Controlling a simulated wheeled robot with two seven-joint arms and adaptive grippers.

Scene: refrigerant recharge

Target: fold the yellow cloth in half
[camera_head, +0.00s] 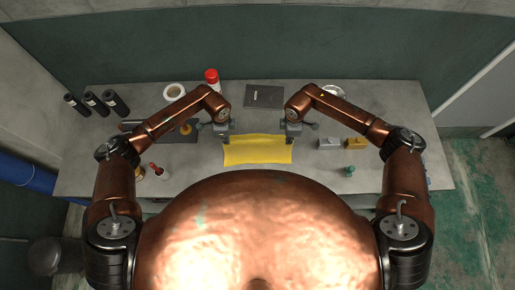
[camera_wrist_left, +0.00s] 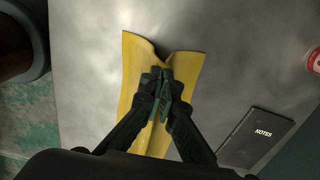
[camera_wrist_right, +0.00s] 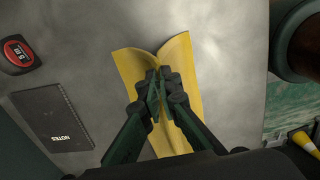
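The yellow cloth (camera_head: 257,155) lies at the middle of the table, in front of the notebook. Its far edge is raised and bunched between my grippers. My left gripper (camera_head: 226,137) is at its far left corner, my right gripper (camera_head: 291,135) at its far right corner. In the left wrist view the left fingertips (camera_wrist_left: 163,76) are closed together on the cloth (camera_wrist_left: 132,68), which creases at the pinch. In the right wrist view the right fingertips (camera_wrist_right: 157,76) are likewise closed on the cloth (camera_wrist_right: 182,58). The fingers hide part of the cloth.
The black notebook (camera_head: 264,96) lies behind the cloth. A red-capped can (camera_head: 212,76) and a tape roll (camera_head: 174,92) stand back left. A yellow box (camera_head: 355,143) and a grey box (camera_head: 328,143) sit to the right, a small green item (camera_head: 349,171) nearer. Black cylinders (camera_head: 95,104) stand far left.

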